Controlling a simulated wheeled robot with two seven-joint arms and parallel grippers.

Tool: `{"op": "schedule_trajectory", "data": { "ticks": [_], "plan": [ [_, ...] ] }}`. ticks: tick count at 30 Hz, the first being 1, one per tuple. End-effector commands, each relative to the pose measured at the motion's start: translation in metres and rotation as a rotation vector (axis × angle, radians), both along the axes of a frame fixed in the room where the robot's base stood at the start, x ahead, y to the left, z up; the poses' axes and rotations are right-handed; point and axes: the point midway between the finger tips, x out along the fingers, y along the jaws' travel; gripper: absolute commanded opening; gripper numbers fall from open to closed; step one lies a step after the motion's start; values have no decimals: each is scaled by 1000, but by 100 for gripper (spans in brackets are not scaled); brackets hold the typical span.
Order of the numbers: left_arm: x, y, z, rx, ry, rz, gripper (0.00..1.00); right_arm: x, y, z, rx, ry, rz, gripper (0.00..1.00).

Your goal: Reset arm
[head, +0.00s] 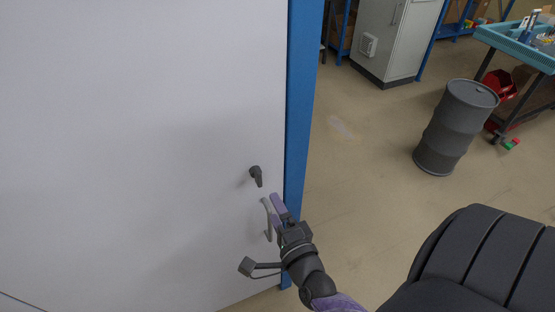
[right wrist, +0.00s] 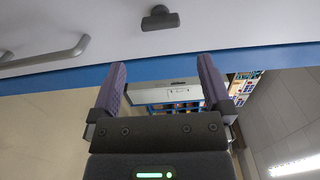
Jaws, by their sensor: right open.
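My right gripper (head: 277,208) has purple fingers and reaches up from the bottom of the head view. It is open, with its two fingers spread and nothing between them in the right wrist view (right wrist: 161,64). Near it in the head view is a large white panel with a blue edge (head: 302,110). A dark latch knob (head: 256,176) sits on the panel, just above and left of the fingertips. A grey bar handle (head: 268,222) is beside the gripper and partly hidden by it. The knob (right wrist: 160,18) and handle (right wrist: 62,52) also show in the right wrist view, apart from the fingers. My left gripper is not in view.
Open floor (head: 365,200) lies right of the panel. A dark barrel (head: 456,127) stands there. Behind are a grey cabinet (head: 393,35) and a cart with a teal tray (head: 500,42). A red bin (head: 499,85) is by the cart.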

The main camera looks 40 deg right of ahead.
Motion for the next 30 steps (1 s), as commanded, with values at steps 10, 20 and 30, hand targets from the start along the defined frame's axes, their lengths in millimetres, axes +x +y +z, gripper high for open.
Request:
{"op": "schedule_trajectory", "data": {
  "ticks": [10,20,30],
  "plan": [
    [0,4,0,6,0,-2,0,-6,1,0,1,-1,0,100],
    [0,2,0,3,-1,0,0,2,53,-1,-265,217,292,100],
    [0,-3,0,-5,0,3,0,-62,101,-15,-1060,750,940,100]
  ]
}}
